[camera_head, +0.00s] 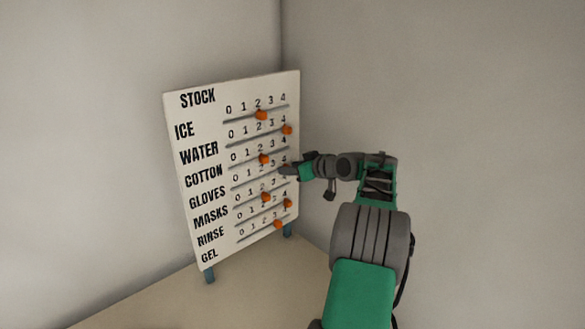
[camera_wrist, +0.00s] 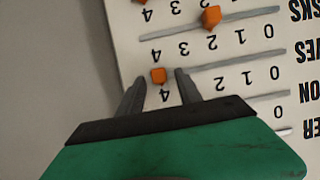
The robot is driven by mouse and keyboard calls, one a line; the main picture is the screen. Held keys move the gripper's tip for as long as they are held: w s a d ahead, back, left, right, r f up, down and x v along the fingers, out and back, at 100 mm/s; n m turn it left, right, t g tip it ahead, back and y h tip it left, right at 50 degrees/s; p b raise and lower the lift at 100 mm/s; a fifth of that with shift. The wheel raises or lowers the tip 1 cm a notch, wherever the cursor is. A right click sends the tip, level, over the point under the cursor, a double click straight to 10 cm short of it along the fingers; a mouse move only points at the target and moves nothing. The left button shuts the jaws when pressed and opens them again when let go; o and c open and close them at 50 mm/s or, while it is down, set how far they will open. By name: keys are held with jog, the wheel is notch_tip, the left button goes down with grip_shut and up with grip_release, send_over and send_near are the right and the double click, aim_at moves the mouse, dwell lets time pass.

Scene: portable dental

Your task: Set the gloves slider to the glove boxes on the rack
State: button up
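The white STOCK board (camera_head: 213,150) carries labelled rows with 0 to 4 scales and orange slider knobs. The GLOVES knob (camera_wrist: 158,75) is at the 4 end of its track in the wrist view, where the board appears upside down. My gripper (camera_wrist: 159,76) is open, with one finger on each side of this knob and a visible gap on both sides. In the head view my gripper (camera_head: 285,170) is at the board's right edge and hides the GLOVES knob. The rack and glove boxes are not in view.
The MASKS knob (camera_wrist: 211,17) is near 2, close to my fingers. The COTTON knob (camera_head: 264,159) and WATER knob (camera_head: 287,130) are above my gripper; the RINSE knob (camera_head: 288,203) is below. Walls stand behind the board; the tan surface (camera_head: 150,300) in front is clear.

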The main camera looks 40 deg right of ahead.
grip_shut()
dwell(1.2)
